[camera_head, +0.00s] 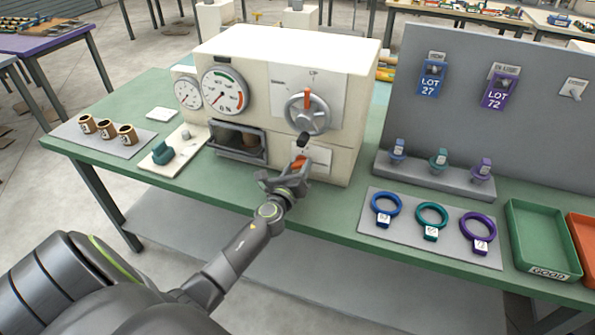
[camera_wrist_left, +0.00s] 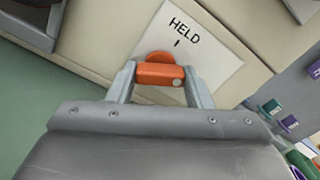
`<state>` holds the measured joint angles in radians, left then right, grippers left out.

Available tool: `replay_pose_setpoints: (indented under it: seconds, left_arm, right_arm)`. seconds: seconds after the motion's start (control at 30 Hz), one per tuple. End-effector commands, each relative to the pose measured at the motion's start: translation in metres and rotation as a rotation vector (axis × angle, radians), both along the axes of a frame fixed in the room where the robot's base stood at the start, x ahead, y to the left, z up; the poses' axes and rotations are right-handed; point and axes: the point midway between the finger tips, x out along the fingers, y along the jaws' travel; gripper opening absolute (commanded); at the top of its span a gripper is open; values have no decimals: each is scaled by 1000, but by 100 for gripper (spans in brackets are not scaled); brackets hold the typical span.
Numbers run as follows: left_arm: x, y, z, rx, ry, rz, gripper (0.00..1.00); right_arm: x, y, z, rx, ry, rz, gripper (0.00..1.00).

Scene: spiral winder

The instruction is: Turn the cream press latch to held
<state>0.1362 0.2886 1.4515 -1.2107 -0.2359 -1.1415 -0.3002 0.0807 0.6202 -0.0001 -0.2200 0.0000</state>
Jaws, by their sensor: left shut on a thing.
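The cream press (camera_head: 345,60) stands at the back of the green table, with a handwheel and dials on its front. Its orange latch (camera_head: 299,162) sits low on the front, on a white plate below the handwheel. My left gripper (camera_head: 291,176) is at the latch. In the left wrist view the fingers close on the sides of the orange latch (camera_wrist_left: 160,74). The word HELD and a short mark stand on the white plate (camera_wrist_left: 205,62) above it. The latch's exact pointing direction is hard to tell. My right gripper is not in view.
The handwheel (camera_head: 307,112) is just above my gripper. A grey mat with several coloured rings (camera_head: 431,214) lies to the right, beside a green GOOD tray (camera_head: 516,240). A teal object (camera_head: 163,152) and brown cups (camera_head: 107,132) stand to the left.

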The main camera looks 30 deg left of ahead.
Motion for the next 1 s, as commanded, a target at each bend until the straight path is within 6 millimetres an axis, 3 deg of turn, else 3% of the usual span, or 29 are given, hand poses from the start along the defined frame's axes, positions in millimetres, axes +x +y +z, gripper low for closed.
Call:
replay_pose_setpoints:
  seconds: [1.0]
  left_arm:
    - [0,0,-3,-886,-212,2,23]
  right_arm:
    - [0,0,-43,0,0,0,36]
